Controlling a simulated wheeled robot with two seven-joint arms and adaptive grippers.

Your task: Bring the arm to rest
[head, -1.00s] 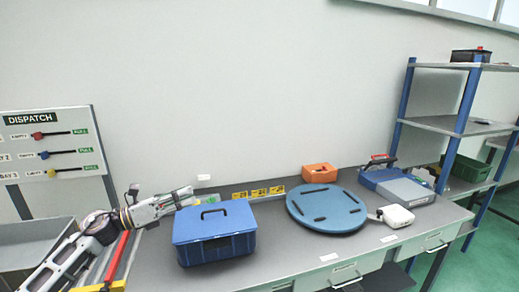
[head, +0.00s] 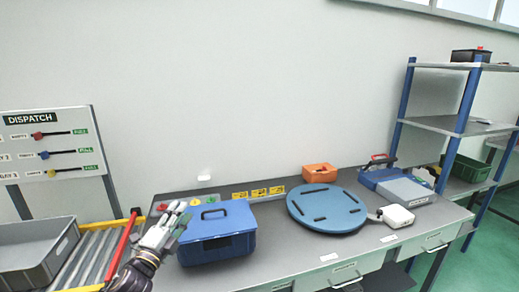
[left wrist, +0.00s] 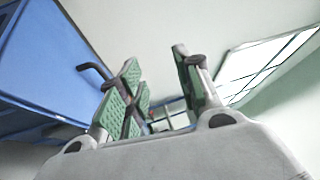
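My left gripper (head: 176,222) is at the left end of the bench in the head view, close beside the left side of the blue lidded box (head: 214,246). I cannot tell from these views whether it touches the box. In the left wrist view its green-padded fingers (left wrist: 160,90) stand apart with nothing held between them. The blue box (left wrist: 50,65) fills the upper left there, with its dark handle near one finger. My right gripper is in neither view.
A grey bin (head: 38,262) stands by a roller conveyor with a red bar (head: 124,248) at left. On the bench (head: 290,255) are a blue round plate (head: 327,208), an orange bin (head: 320,173) and a blue-grey device (head: 398,188). Shelves (head: 440,124) stand at right.

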